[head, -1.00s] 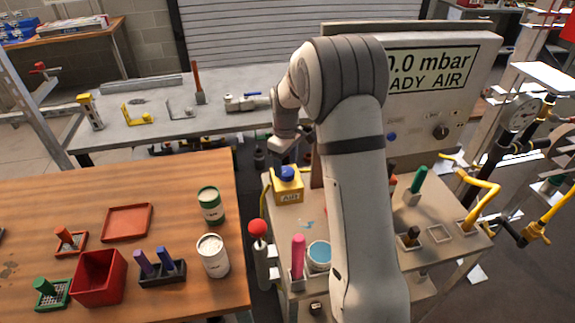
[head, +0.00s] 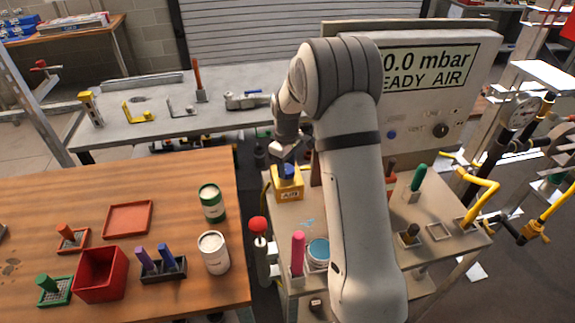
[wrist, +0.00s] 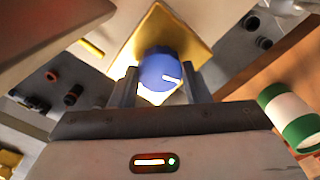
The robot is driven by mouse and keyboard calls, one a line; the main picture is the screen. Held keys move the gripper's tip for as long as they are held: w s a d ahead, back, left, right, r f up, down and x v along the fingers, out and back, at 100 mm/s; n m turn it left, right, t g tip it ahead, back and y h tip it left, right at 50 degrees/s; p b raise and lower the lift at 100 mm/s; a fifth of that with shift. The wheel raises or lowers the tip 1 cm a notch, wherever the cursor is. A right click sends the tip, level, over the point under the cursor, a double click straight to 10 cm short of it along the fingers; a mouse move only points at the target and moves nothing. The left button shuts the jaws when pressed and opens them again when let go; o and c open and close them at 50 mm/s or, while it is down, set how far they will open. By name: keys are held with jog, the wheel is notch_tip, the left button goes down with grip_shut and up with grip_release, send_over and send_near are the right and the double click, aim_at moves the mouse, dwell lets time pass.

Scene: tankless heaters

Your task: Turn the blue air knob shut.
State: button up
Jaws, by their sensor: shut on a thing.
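The blue air knob (head: 287,171) sits on top of the yellow box marked AIR (head: 290,189), on the cart behind the wooden table. In the wrist view the round blue knob (wrist: 158,70) shows a white mark on its face, with the yellow box (wrist: 188,30) behind it. My gripper (wrist: 158,82) is shut on the knob, one finger on each side. In the head view my gripper (head: 287,158) comes down onto the knob from above and partly hides it.
The panel display (head: 432,68) reads 0.0 mbar and READY AIR. A red ball-topped handle (head: 257,225), a pink peg (head: 298,252) and a blue-lidded jar (head: 318,250) stand near the box.

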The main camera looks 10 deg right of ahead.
jog(key=shift+m, duration=0.4)
jog(key=shift+c, duration=0.3)
jog(key=m+b, duration=0.2)
jog(key=m, duration=0.2)
jog(key=shift+m, duration=0.3)
jog(key=m+b, duration=0.1)
jog(key=m, duration=0.4)
jog(key=shift+d+m, duration=0.1)
jog(key=shift+m, duration=0.2)
jog(key=m+b, duration=0.1)
jog(key=m, duration=0.4)
jog(key=m+b, duration=0.1)
jog(key=m, duration=0.4)
jog(key=shift+m, duration=0.3)
jog(key=o, duration=1)
jog(key=shift+c, duration=0.2)
jog(key=shift+r, duration=0.15)
